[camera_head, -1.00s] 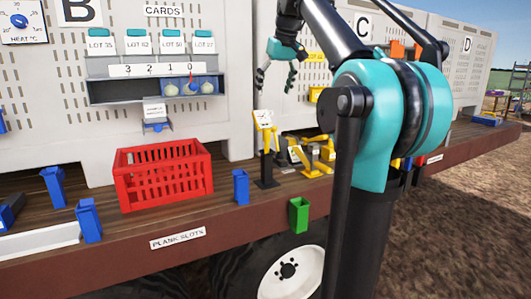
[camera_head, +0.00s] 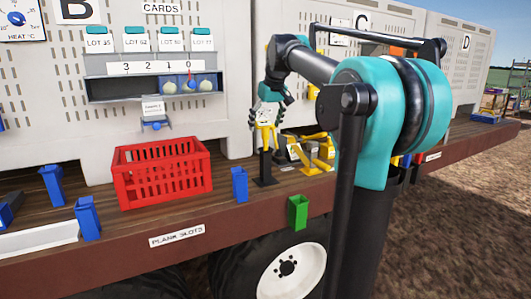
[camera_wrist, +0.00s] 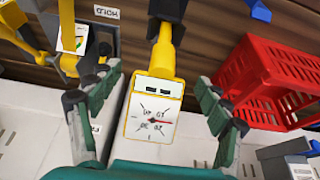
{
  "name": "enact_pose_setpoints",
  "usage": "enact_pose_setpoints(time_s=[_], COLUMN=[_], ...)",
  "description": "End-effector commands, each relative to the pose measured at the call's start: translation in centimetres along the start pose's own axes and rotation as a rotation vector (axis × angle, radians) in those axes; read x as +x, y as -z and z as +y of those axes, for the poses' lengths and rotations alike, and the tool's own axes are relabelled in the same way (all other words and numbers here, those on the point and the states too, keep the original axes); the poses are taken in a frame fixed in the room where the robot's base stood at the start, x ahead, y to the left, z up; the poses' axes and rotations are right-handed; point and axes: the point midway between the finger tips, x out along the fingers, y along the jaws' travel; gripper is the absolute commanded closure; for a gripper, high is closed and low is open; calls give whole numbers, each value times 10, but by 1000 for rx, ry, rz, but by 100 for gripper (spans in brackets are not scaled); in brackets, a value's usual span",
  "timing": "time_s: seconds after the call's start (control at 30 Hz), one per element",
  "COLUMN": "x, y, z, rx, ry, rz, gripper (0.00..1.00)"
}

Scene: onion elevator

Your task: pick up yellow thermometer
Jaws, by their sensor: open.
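The yellow thermometer (camera_head: 265,117) stands upright in a dark stand (camera_head: 265,172) on the wooden deck, right of the red crate. In the wrist view the thermometer (camera_wrist: 154,110) shows a white dial face with a red needle and a yellow neck running up to its dark holder (camera_wrist: 168,10). My gripper (camera_head: 267,118) is at the height of the thermometer's head. In the wrist view my gripper (camera_wrist: 150,97) is open, with one teal finger on each side of the dial.
A red crate (camera_head: 162,175) stands left of the thermometer. A yellow-and-grey device (camera_head: 318,152) stands close on its right. Blue holders (camera_head: 240,184) and a green holder (camera_head: 298,212) line the deck's front edge. The pale perforated wall (camera_head: 228,75) rises behind.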

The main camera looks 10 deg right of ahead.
Motion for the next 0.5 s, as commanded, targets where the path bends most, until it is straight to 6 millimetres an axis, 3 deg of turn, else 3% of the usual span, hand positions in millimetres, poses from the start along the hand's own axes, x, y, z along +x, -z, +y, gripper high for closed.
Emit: enact_pose_setpoints(time_s=[0.17,0.43,0.5], x=[19,21,21], y=[0,0,0], z=[0,0,0], rx=[0,1,1], ry=[0,0,0], rz=[0,0,0], gripper=[22,22,31])
